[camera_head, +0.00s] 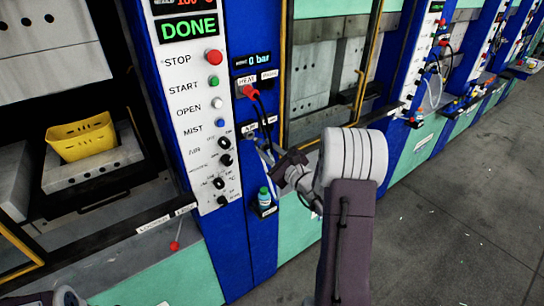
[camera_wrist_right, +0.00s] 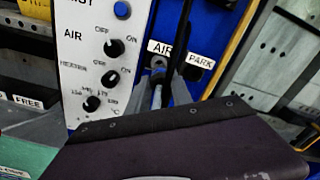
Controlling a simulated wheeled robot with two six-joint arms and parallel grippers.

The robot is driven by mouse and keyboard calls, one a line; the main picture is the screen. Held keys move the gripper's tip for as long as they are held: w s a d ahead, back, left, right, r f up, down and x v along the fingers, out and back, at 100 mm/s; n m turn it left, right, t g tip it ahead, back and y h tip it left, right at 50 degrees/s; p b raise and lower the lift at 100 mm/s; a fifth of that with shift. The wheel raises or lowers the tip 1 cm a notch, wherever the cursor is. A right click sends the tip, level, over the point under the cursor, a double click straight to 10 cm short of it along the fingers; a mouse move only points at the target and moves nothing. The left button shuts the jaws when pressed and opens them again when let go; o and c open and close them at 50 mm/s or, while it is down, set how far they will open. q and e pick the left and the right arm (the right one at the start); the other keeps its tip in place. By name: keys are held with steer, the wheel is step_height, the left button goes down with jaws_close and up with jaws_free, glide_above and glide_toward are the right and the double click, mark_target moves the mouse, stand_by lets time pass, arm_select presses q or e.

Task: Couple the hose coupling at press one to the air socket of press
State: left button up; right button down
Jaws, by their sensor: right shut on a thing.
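My right gripper (camera_head: 278,160) reaches from the right to the blue panel of the press, just below the AIR label (camera_head: 250,128). In the wrist view the right gripper (camera_wrist_right: 163,82) is shut on the hose coupling (camera_wrist_right: 157,92), a slim grey-blue piece between the fingers. The coupling's front end is at the air socket (camera_wrist_right: 158,62), under the AIR label. I cannot tell whether it is seated or only close in front. The PARK label (camera_wrist_right: 201,61) is to the right.
A red plug (camera_head: 249,92) sits at the HEAT socket, and its dark cable hangs past the AIR and PARK labels. The control panel (camera_head: 195,110) with knobs is to the left. A small bottle (camera_head: 264,197) stands below. A yellow bin (camera_head: 82,137) sits inside the press.

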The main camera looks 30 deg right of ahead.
steer(key=shift+w+d, duration=0.1)
steer(key=shift+w, duration=0.4)
steer(key=shift+w+a+r, duration=0.1)
steer(key=shift+a, duration=0.3)
steer(key=shift+d, duration=0.1)
steer(key=shift+d, duration=0.15)
steer(key=shift+a+b, duration=0.25)
steer(key=shift+b, duration=0.2)
